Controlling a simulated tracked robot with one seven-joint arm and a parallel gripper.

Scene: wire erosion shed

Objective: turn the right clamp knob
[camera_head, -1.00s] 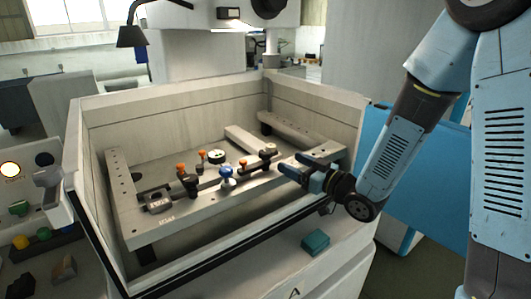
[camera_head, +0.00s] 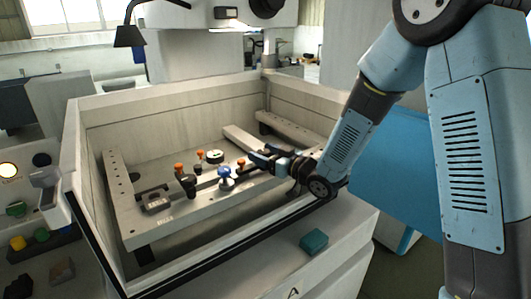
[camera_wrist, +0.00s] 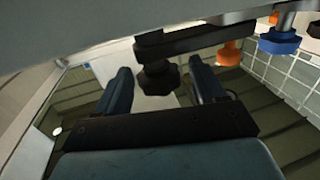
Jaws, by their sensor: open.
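The right clamp knob, a black lobed knob (camera_wrist: 158,80), shows in the wrist view under a dark clamp arm (camera_wrist: 195,40). My gripper (camera_wrist: 160,72) is open, with one blue-grey finger on each side of the knob and visible gaps beside it. In the head view my gripper (camera_head: 264,161) is at the right end of the fixture rail and largely hides the right clamp and its knob. The left clamp (camera_head: 189,184) with its black knob stands farther left on the rail.
A blue knob (camera_head: 225,172) and orange-topped pieces (camera_head: 179,167) stand close to the left of my gripper. A round dial (camera_head: 214,156) is behind them. The tank's front wall (camera_head: 230,240) lies below my arm. A teal block (camera_head: 314,241) sits outside on the ledge.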

